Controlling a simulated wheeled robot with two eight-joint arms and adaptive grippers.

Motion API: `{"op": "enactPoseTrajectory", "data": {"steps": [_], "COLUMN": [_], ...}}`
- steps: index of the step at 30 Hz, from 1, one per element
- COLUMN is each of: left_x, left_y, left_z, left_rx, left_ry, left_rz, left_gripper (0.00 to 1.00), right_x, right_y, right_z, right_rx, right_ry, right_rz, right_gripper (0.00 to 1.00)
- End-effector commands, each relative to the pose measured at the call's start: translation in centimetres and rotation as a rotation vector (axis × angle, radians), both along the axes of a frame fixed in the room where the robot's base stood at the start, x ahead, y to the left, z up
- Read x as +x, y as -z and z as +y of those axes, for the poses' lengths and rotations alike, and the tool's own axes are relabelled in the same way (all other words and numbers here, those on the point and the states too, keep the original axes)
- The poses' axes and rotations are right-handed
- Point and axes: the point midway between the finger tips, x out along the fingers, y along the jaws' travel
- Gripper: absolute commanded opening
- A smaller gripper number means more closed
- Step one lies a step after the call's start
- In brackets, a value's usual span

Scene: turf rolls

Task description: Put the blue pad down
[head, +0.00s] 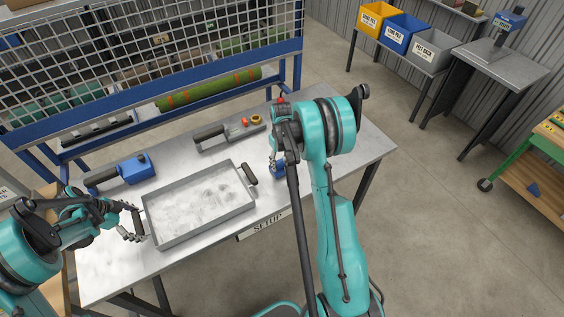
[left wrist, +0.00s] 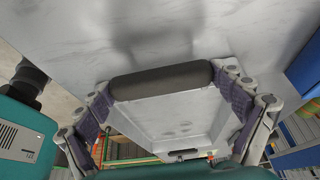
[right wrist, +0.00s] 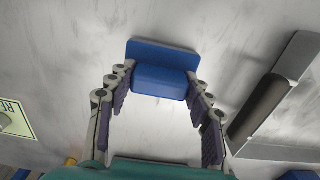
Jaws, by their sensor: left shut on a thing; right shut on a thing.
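The blue pad (right wrist: 163,53) has a raised blue block as its grip. In the right wrist view the fingers of my right gripper (right wrist: 160,85) are shut on that block. In the head view the pad (head: 278,171) shows partly below my right gripper (head: 282,152), over the table's right part; whether it touches the table I cannot tell. My left gripper (head: 134,225) is shut on the dark left handle (left wrist: 160,82) of the grey tray (head: 200,238), which lies on the table with a pale dusty floor.
The metal table (head: 330,152) has free room to the right of the pad. The tray's right handle (right wrist: 262,105) is close beside the pad. A blue-ended tool (head: 137,168) and a grey tool (head: 212,138) lie behind the tray. A green roll (head: 210,88) is on the rack.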

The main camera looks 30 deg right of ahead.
Motion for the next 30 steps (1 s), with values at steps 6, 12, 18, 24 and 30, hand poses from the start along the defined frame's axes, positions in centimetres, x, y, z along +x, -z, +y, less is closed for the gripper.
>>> {"op": "enactPoseTrajectory", "data": {"steps": [6, 12, 18, 24, 30], "left_x": [0.0, 0.0, 0.0, 0.0, 0.0], "left_y": [0.0, 0.0, 0.0, 0.0, 0.0], "left_z": [-0.1, 0.0, -0.1, 0.0, -0.1], "left_rx": [0.0, 0.0, 0.0, 0.0, 0.0], "left_ry": [0.0, 0.0, 0.001, 0.001, 0.0], "left_rz": [0.0, 0.0, 0.0, 0.0, 0.001], "left_gripper": [0.42, 0.42, 0.42, 0.42, 0.42], "right_x": [0.0, 0.0, 0.0, 0.0, 0.0], "right_y": [0.0, 0.2, 0.2, -0.7, -4.5], "right_z": [0.0, 0.0, 0.0, 0.0, 0.0], "right_rx": [0.0, 0.0, 0.0, 0.0, 0.0], "right_ry": [0.0, 0.0, 0.0, 0.0, 0.0], "right_rz": [0.0, 0.0, 0.0, 0.0, 0.0], "right_gripper": [0.19, 0.71, 0.71, 0.71, 0.71]}}
